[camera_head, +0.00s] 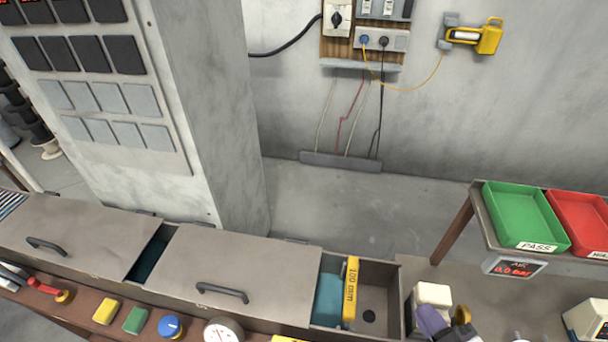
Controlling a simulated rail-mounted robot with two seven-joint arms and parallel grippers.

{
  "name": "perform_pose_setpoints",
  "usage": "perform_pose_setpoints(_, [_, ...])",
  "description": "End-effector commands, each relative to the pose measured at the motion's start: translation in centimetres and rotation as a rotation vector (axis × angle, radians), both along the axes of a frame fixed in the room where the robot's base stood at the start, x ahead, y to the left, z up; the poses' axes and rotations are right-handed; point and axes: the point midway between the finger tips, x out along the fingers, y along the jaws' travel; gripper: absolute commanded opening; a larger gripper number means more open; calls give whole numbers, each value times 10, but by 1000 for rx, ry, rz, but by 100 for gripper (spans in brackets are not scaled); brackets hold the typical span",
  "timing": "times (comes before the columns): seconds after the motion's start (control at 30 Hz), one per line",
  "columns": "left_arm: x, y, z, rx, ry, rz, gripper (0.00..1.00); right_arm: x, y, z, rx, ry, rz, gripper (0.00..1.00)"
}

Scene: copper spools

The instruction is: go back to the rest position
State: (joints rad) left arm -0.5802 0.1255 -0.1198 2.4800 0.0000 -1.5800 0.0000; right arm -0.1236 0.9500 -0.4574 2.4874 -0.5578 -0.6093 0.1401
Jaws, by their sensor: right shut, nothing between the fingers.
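My left gripper is not in view.
A grey bench with two handled lids (235,265) runs along the front. An open bay holds a yellow 100 mm block (351,290). Buttons and a gauge (223,331) line the front edge. Green (522,214) and red (580,222) trays stand on a side table. A pillar (215,120) rises behind.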

Motion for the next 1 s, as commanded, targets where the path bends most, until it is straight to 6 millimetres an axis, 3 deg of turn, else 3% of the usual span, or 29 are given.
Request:
perform_pose_setpoints(0.1, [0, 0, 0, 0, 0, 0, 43, -10, -57, -53, -9, 263, -279, 0])
perform_pose_setpoints(0.2, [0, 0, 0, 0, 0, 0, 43, -30, -95, -88, -43, 453, -460, 0])
perform_pose_setpoints(0.4, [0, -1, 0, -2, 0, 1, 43, -82, -147, -134, -128, 758, -709, 0])
perform_pose_setpoints(0.6, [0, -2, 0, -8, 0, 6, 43, -140, -182, -159, -232, 1021, -890, 0])
perform_pose_setpoints(1.0, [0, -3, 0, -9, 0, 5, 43, -161, -109, -197, 124, 1155, -895, 0])
